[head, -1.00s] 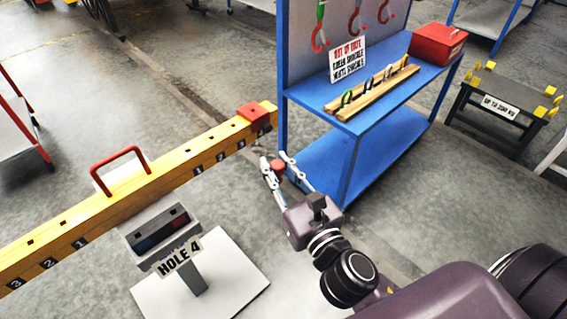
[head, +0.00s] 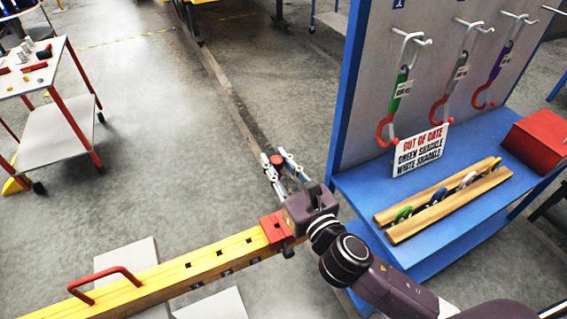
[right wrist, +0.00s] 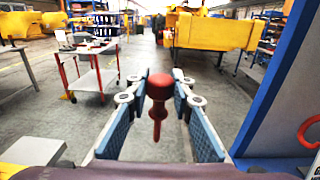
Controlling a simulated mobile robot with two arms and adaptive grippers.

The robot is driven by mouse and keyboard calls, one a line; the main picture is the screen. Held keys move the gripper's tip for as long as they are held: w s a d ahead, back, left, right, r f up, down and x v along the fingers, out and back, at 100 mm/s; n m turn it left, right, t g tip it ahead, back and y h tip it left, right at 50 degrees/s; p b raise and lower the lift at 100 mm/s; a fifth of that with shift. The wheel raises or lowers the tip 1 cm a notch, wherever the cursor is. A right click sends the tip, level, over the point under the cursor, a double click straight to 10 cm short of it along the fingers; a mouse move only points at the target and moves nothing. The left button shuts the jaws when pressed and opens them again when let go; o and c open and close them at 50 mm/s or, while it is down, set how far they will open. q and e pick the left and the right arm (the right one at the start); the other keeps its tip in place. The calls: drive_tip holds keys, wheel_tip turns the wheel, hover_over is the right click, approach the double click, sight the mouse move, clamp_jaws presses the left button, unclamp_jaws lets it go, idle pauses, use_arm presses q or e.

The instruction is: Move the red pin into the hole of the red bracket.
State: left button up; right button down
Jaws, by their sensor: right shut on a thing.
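The red pin (head: 277,159) is held between the fingertips of my right gripper (head: 279,168). In the right wrist view the pin (right wrist: 158,100) hangs upright between the pads, its round head up and its thin shaft down. The red bracket (head: 275,228) caps the end of the long yellow beam (head: 205,262). A small dark hole shows on its top. In the head view my right gripper's fingers lie beyond the bracket, and its body covers the area at the bracket's right edge. The pin is apart from the bracket. My left gripper is not in view.
A blue stand (head: 345,185) with hanging hooks, a wooden rack (head: 440,205) and a red box (head: 538,143) stands close on the right. A red handle (head: 105,282) rises from the beam. A cart (head: 62,120) stands at far left. The floor between is clear.

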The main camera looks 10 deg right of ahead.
drive_tip(key=shift+w+r, duration=0.15)
drive_tip(key=shift+w, duration=0.1)
drive_tip(key=shift+s+a+r, duration=0.25)
drive_tip(key=shift+s+a, duration=0.1)
drive_tip(key=shift+s, duration=0.05)
drive_tip(key=shift+w+d+f, duration=0.15)
drive_tip(key=shift+f, duration=0.25)
drive_tip(key=shift+f+b, duration=0.6)
drive_tip(key=shift+b, duration=0.15)
drive_tip(key=shift+f+b, duration=0.8)
drive_tip(key=shift+f, duration=0.3)
drive_tip(key=shift+f+b, duration=0.45)
drive_tip(key=shift+f, duration=0.15)
use_arm(q)
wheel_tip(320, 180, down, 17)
drive_tip(key=b, duration=1.3)
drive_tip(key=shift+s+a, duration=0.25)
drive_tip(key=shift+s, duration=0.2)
use_arm(e)
drive_tip(key=shift+f, duration=8.6)
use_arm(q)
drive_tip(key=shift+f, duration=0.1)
